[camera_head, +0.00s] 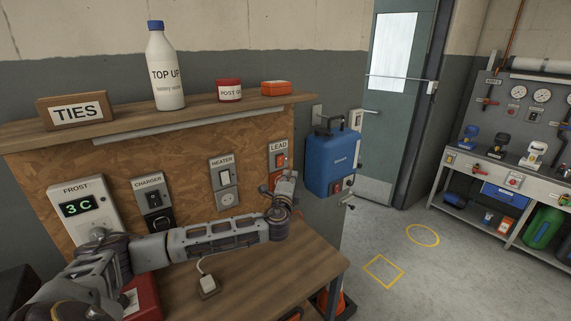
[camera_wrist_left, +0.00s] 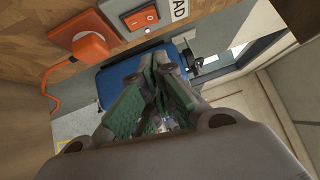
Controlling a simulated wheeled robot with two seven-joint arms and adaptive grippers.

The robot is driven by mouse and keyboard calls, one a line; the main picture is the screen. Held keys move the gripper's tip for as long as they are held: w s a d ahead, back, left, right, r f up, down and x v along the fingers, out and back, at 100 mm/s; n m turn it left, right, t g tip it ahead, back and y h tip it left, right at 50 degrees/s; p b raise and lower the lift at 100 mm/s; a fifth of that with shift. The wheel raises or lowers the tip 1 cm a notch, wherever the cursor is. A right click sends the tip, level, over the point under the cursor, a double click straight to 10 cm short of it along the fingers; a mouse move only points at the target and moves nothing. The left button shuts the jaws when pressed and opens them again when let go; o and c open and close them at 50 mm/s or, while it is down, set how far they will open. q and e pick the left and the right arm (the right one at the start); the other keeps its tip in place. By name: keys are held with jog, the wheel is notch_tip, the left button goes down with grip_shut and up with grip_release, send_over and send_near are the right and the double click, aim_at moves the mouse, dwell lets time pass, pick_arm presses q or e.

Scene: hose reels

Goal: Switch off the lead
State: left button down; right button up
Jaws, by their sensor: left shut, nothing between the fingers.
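The lead switch (camera_head: 279,160) is a red rocker on a plate under the LEAD label (camera_head: 278,147), at the right end of the wooden board. In the left wrist view the red rocker (camera_wrist_left: 141,18) is near the top, beside the end of the label. An orange plug (camera_wrist_left: 90,47) with an orange cable sits in the socket beside it. My left gripper (camera_head: 288,170) is shut and empty, just in front of the LEAD unit and partly covering it. In the wrist view its fingertips (camera_wrist_left: 150,68) lie below the rocker, apart from it in the picture. Which way the rocker is tilted is unclear.
The heater switch (camera_head: 224,177) and charger switch (camera_head: 153,199) are left of the lead. A shelf (camera_head: 200,116) with a bottle (camera_head: 165,70) overhangs the board. A blue container (camera_head: 333,160) hangs just right. A white plug (camera_head: 208,285) lies on the bench.

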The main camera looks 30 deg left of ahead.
aim_at(280, 161)
pick_arm(q)
jog(key=w+a, duration=0.2)
jog(key=w+a+p, duration=0.1)
jog(key=w, duration=0.1)
jog(key=w+a+r+p, duration=0.1)
jog(key=w+a, duration=0.1)
jog(key=shift+w+a, duration=0.15)
jog(key=shift+a, duration=0.15)
jog(key=shift+a, duration=0.1)
dwell(0.6)
jog(key=shift+w+a+r, duration=0.1)
dwell(0.4)
